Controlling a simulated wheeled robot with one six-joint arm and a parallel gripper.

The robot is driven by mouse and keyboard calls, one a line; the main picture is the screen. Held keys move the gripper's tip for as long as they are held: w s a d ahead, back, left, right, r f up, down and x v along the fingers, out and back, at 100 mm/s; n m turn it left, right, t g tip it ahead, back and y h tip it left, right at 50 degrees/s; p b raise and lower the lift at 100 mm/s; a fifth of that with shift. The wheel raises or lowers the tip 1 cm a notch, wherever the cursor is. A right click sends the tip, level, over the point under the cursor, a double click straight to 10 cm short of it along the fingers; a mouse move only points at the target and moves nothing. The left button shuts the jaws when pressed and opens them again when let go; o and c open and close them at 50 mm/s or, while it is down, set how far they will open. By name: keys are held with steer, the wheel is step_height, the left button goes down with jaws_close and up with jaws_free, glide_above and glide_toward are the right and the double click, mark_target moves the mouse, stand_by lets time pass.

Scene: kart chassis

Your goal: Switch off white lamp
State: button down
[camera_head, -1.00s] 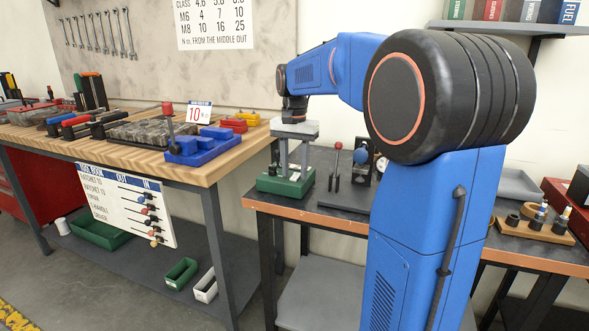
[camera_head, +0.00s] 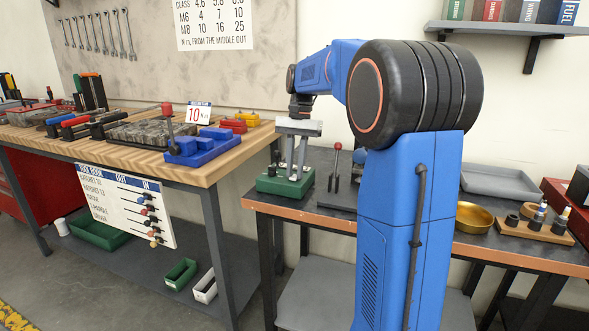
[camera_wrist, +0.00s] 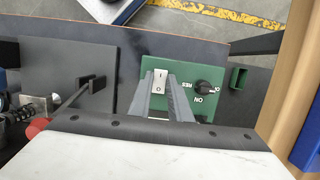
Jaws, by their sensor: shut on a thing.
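A green switch box (camera_head: 284,184) stands at the left end of the dark bench. In the wrist view, the box (camera_wrist: 205,66) carries a white rocker switch (camera_wrist: 160,82) marked I and O, and a black knob (camera_wrist: 206,88) with lettering around it. My gripper (camera_head: 293,176) reaches down onto the box from above. In the wrist view, the fingers of my gripper (camera_wrist: 161,78) are shut on the white rocker switch, one on each side, partly hiding it. I cannot make out a separate white lamp.
Beside the box stand a red-tipped lever (camera_head: 336,168) and, in the wrist view, a dark plate (camera_wrist: 68,75) with a fork-shaped part. A brass bowl (camera_head: 473,217) and a grey tray (camera_head: 502,182) lie further right. The wooden workbench (camera_head: 205,176) is on the left.

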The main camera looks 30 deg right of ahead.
stand_by(0.3)
steer(key=c, duration=1.6)
jaws_free()
steer(key=shift+c, duration=0.2)
steer(key=v, duration=1.7)
steer(key=shift+d+r, duration=0.15)
steer(key=shift+d, duration=0.05)
steer(key=s+a+f+n+t+h, duration=0.1)
steer(key=s+a+f+n+t, duration=0.15)
steer(key=s+a+f, duration=0.45)
steer(key=s+a+f+n+t+h, duration=0.1)
steer(key=s+a+f+n, duration=0.15)
steer(key=s+a, duration=0.45)
steer(key=s+a+f+n+t, duration=0.3)
steer(key=s+f+n, duration=0.2)
steer(key=s+f, duration=1.3)
steer(key=shift+f, duration=0.8)
